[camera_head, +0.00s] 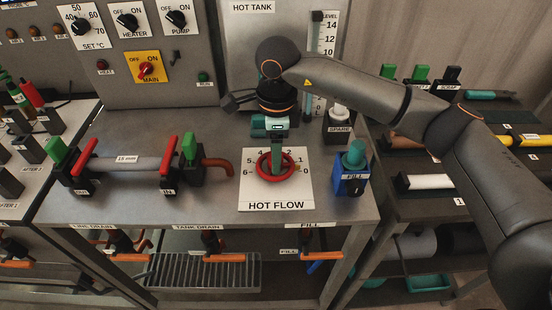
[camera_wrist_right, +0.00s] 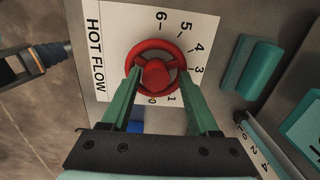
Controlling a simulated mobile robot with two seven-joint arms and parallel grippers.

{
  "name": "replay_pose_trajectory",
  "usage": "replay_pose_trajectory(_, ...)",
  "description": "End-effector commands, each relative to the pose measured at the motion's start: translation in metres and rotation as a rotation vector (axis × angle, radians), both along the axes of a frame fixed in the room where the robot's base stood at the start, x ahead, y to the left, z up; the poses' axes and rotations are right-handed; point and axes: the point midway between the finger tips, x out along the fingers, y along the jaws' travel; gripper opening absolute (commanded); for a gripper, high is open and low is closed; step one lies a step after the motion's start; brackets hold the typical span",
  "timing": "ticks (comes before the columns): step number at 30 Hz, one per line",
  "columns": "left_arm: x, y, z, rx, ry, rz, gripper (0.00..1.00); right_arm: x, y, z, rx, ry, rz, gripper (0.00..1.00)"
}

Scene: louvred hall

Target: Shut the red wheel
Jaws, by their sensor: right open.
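The red wheel (camera_head: 277,178) sits on the white HOT FLOW plate (camera_head: 249,190) on the bench. Its rim and domed hub (camera_wrist_right: 155,72) show in the right wrist view. My right gripper (camera_head: 277,158) is over the wheel, pointing down. In the right wrist view my right gripper (camera_wrist_right: 158,82) is open, its two green fingers on opposite sides of the hub, overlapping the rim. I cannot tell whether they touch it. Numbers 0 to 6 run around the wheel, partly hidden by the fingers; which one it points at is unclear. My left gripper is not in view.
The blue FILL block (camera_head: 352,184) with a teal knob stands close right of the plate. A black SPARE post (camera_head: 338,126) is behind it. A grey pipe (camera_head: 128,164) between red-levered valves lies to the left.

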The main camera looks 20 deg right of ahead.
Motion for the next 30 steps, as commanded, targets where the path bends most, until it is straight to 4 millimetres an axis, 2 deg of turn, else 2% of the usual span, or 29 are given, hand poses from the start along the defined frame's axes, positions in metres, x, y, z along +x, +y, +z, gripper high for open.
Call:
replay_pose_trajectory(1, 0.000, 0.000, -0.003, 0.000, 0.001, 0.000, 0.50, -0.010, 0.005, -0.020, -0.003, 0.038, 0.014, 0.80)
replay_pose_trajectory(2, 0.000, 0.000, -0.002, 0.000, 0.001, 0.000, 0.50, -0.010, 0.005, -0.019, -0.003, 0.039, 0.015, 0.80)
replay_pose_trajectory(8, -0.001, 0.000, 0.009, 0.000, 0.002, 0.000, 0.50, -0.010, 0.006, -0.001, -0.002, 0.037, 0.017, 0.80)
replay_pose_trajectory(21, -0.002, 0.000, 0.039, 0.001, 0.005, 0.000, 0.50, -0.009, 0.002, 0.055, -0.006, 0.029, 0.011, 0.80)
replay_pose_trajectory(30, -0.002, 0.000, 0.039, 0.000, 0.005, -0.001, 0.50, -0.009, 0.001, 0.056, -0.007, 0.029, 0.009, 0.80)
